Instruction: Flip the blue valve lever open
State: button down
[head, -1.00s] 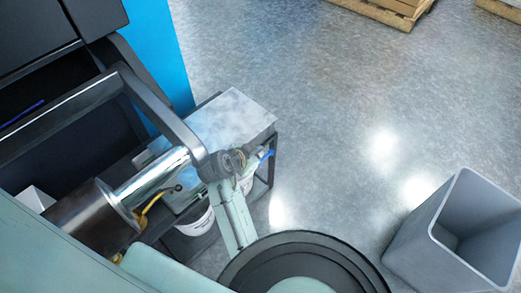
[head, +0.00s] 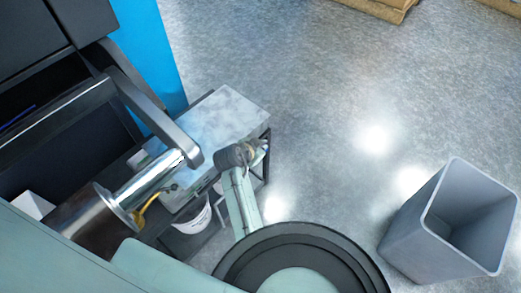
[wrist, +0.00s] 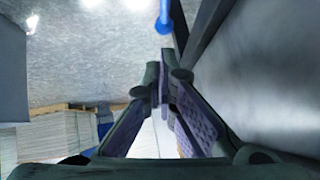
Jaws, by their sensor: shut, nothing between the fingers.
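The blue valve lever (wrist: 164,22) shows in the wrist view at the top edge, a narrow blue bar with a rounded end. My gripper (wrist: 166,78) is shut and empty, its fingertips together just below the lever in that picture, with a small gap of floor seen between them. I cannot tell the depth of that gap. In the head view my gripper (head: 258,151) is small and partly hidden by my wrist, beside the right end of the grey-topped bench (head: 222,112). The lever and its valve cannot be made out in the head view.
A dark bench frame (wrist: 200,38) runs close along the right in the wrist view. A white bucket (head: 193,217) stands under the bench. A grey bin (head: 410,235) stands at the right. Open floor (head: 330,140) lies between. A dark machine with a metal roll (head: 85,222) is at the left.

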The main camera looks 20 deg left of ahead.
jog(key=f, duration=0.4)
jog(key=shift+w+a+f+p, duration=0.1)
jog(key=shift+w+a+p, duration=0.2)
jog(key=shift+a, duration=0.1)
jog(key=shift+w+f, duration=0.1)
jog(key=shift+d, duration=0.1)
